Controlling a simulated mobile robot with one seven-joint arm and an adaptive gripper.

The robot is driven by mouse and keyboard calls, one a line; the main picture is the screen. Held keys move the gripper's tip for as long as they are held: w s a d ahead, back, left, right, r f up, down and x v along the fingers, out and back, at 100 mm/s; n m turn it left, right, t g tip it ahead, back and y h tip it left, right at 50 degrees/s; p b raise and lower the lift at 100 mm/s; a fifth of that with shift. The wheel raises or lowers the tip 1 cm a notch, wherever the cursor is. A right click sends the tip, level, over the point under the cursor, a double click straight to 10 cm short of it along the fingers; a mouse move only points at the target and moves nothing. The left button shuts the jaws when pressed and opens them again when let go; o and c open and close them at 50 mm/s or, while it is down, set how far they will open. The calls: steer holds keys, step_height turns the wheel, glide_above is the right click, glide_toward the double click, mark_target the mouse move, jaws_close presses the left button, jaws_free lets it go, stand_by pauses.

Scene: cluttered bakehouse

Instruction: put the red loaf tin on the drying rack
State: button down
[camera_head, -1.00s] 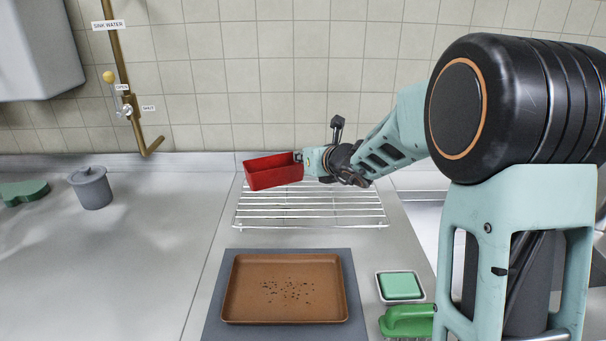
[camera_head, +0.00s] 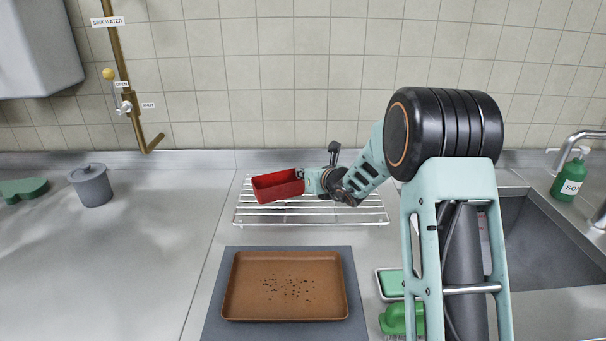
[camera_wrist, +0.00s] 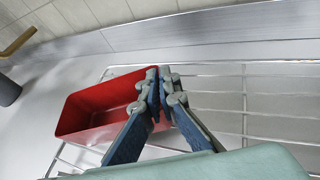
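The red loaf tin (camera_head: 277,187) is at the left part of the drying rack (camera_head: 340,212), over its wires, open side up. I cannot tell whether it touches the wires or hangs just above them. My gripper (camera_head: 301,178) is at the tin's right end. In the wrist view the fingers (camera_wrist: 159,84) are closed together on the near right wall of the red loaf tin (camera_wrist: 88,115). The drying rack (camera_wrist: 250,110) spreads out to the right there, its wires bare.
A brown baking tray (camera_head: 284,314) with crumbs lies on a grey mat (camera_head: 215,322) in front of the rack. A green sponge (camera_head: 390,282) in a dish and a green brush (camera_head: 398,320) lie to the right. A grey lidded pot (camera_head: 92,186) stands left; a sink (camera_head: 545,235) is right.

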steer(key=shift+f+b, duration=0.15)
steer(key=shift+b, duration=0.15)
steer(key=c, duration=2.2)
jaws_free()
steer(key=shift+o, duration=0.2)
steer(key=shift+r, duration=0.2)
steer(key=shift+r+p, duration=0.15)
steer(key=shift+p, duration=0.2)
steer(key=v, duration=1.2)
steer(key=shift+b, duration=0.4)
steer(key=shift+d, duration=0.1)
